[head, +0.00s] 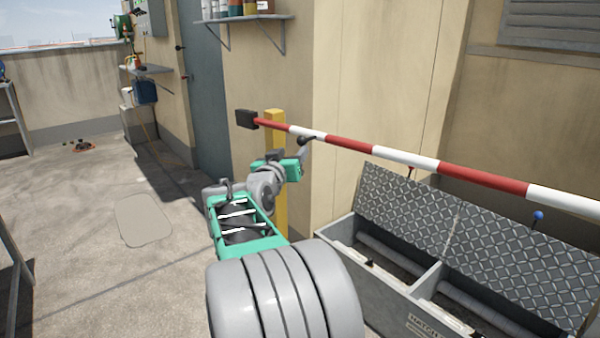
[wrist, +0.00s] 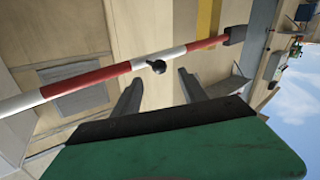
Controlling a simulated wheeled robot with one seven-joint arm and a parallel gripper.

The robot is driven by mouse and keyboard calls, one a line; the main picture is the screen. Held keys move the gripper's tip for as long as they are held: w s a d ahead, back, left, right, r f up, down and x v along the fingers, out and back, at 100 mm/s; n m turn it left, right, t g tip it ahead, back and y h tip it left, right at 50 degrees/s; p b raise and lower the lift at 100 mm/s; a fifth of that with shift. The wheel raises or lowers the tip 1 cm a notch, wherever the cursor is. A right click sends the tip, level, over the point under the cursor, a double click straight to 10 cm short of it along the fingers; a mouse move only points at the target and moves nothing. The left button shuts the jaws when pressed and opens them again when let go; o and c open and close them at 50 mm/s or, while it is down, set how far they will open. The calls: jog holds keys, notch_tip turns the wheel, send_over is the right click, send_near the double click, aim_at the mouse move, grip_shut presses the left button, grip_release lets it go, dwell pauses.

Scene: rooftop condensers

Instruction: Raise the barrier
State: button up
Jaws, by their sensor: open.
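The barrier is a red and white striped pole (head: 390,156) that runs from the yellow post (head: 281,215) toward the right edge in the head view. A dark counterweight block (head: 246,119) sits at its left end. A dark knob (head: 308,139) sticks out from the pole near the post. My gripper (head: 303,158) is just below the knob in the head view. In the wrist view my gripper (wrist: 160,85) is open and empty, with the knob (wrist: 157,66) just beyond and between its fingertips, apparently apart from them. The pole (wrist: 120,69) crosses beyond the fingers.
An open bin with a diamond-plate lid (head: 480,240) stands under the pole at right. A wall shelf (head: 245,18) with cans hangs above the post. A grey door (head: 205,90) is behind. The concrete floor (head: 90,200) at left is mostly clear.

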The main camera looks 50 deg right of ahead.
aim_at(300, 142)
jog(key=x, duration=0.8)
jog(key=shift+r+b, duration=0.15)
jog(key=shift+b, duration=0.25)
jog(key=shift+a, duration=0.1)
grip_shut()
dwell(0.7)
